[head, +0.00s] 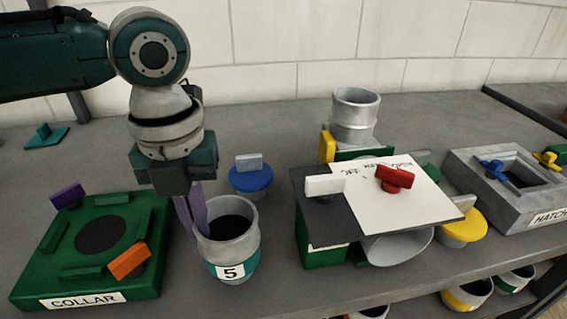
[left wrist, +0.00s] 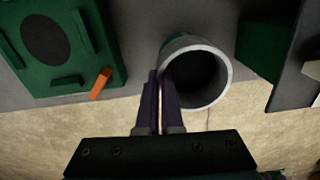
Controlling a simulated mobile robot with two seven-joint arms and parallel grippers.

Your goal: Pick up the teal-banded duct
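The teal-banded duct (head: 244,257) is a short grey open-topped cylinder with a "5" label, standing upright on the bench. In the left wrist view its rim (left wrist: 216,90) and dark opening show. My left gripper (head: 197,236) points down at the duct's left side, its two purple fingers close together. The fingers (left wrist: 158,72) straddle the duct's near-left wall, one outside and one at the inner side, and look shut on it. The fingertips' contact is partly hidden. My right gripper is in neither view.
Left is a green COLLAR block (head: 85,282) with an orange tab (head: 129,261). A blue-lidded piece (head: 250,178) stands just behind the duct.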

